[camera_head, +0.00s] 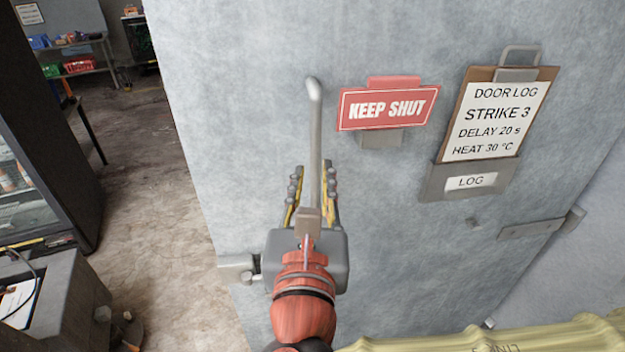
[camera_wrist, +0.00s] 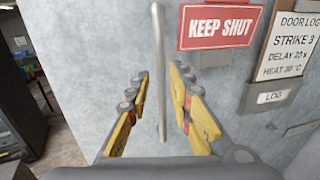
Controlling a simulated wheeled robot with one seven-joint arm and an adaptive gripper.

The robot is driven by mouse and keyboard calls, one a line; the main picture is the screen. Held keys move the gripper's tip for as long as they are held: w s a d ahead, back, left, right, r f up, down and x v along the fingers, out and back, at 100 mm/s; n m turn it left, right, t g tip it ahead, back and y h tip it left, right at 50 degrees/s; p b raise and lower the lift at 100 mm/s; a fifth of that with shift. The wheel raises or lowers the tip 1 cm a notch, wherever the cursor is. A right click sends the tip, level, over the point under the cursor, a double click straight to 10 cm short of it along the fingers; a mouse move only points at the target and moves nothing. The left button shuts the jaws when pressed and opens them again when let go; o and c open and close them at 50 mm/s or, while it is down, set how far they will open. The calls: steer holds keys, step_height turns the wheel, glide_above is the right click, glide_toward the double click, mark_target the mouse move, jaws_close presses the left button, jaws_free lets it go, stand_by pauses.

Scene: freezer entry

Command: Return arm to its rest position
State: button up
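My gripper (camera_head: 314,172) is in front of the grey metal door (camera_head: 240,130), with its yellow-and-grey fingers spread apart. A vertical metal handle bar (camera_head: 316,115) runs up between the fingers. The wrist view shows the same bar (camera_wrist: 160,50) in the gap between the two fingers of my gripper (camera_wrist: 160,82), with a gap visible on both sides. Nothing is clamped. The lower end of the bar meets a brownish block by my wrist, partly hidden.
A red KEEP SHUT sign (camera_head: 388,108) and a door log clipboard (camera_head: 495,115) are on the door, right of the handle. A metal bracket (camera_head: 238,266) is at the door's lower left. A dark glass-fronted cabinet (camera_head: 40,150) stands left. Floor (camera_head: 130,150) between is open.

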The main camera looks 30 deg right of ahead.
stand_by(0.6)
steer(key=s+a+f+m+g+y+b, duration=0.2)
steer(key=a+f+m+g+y, duration=0.15)
steer(key=f+m, duration=0.45)
steer(key=s+a+f+m+g+y+b, duration=0.2)
steer(key=a+f+m+g+y, duration=0.15)
steer(key=f+m, duration=0.45)
steer(key=s+a+f+m+g+y+b, duration=0.1)
steer(key=s+a+f+m+g+y, duration=0.25)
steer(key=f, duration=0.75)
steer(key=w+d+f+m+t+b, duration=0.1)
steer(key=w+d+f+m+b, duration=0.2)
steer(key=d+m+b, duration=0.3)
steer(key=f+m, duration=0.1)
steer(key=m, duration=0.2)
steer(key=shift+w+d+f, duration=0.25)
steer(key=shift+w+f, duration=0.15)
steer(key=shift+d+m, duration=0.1)
steer(key=shift+m, duration=0.15)
